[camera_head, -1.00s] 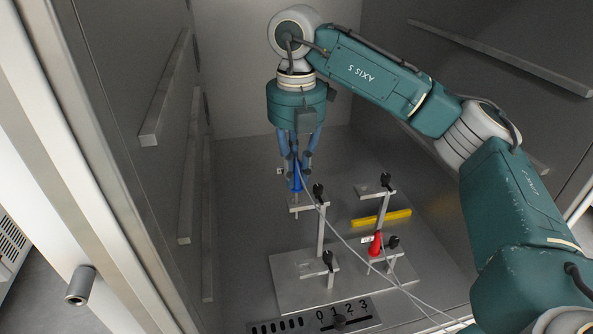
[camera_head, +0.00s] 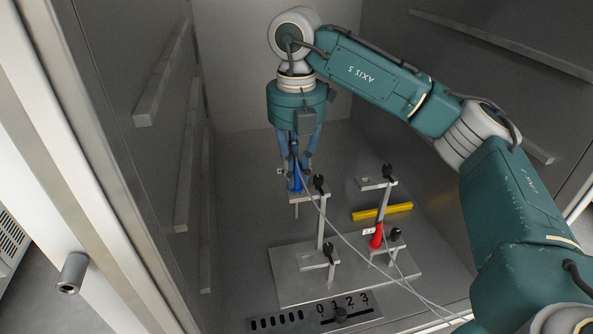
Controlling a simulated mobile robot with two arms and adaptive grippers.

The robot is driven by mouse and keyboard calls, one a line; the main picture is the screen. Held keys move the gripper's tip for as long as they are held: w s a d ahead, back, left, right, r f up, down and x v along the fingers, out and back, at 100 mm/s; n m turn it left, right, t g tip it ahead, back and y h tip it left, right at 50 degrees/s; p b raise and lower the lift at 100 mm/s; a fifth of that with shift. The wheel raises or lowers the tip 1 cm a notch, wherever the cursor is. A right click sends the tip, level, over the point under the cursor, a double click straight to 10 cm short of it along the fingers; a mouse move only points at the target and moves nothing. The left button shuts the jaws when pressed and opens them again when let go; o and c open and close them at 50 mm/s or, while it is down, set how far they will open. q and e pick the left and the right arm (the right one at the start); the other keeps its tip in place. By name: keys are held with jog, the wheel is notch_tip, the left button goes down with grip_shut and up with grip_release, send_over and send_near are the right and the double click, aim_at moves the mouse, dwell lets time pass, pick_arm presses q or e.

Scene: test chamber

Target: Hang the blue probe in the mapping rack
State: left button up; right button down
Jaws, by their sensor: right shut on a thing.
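The blue probe (camera_head: 297,184) is upright in the jaws of my right gripper (camera_head: 296,168), which is shut on it. The mapping rack (camera_head: 300,260) is a metal plate with posts, short brackets and black knobs. The probe is at the free end of the tall left bracket (camera_head: 312,197), and a thin metal tip shows below that bracket. I cannot tell whether the probe is seated in the bracket. A pale cable runs from it toward the lower right. My left gripper is not in view.
A red probe (camera_head: 376,238) stands at the low right bracket (camera_head: 385,247). The high right bracket (camera_head: 372,184) looks empty. A yellow bar (camera_head: 383,211) lies behind. A numbered scale panel (camera_head: 335,309) is in front. Chamber walls with rails stand close on both sides.

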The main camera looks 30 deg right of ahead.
jog(key=shift+f+b, duration=0.3)
jog(key=shift+f, duration=0.2)
jog(key=c, duration=1.6)
grip_release()
jog(key=shift+c, duration=0.2)
notch_tip(320, 180, up, 12)
jog(key=shift+r, duration=0.1)
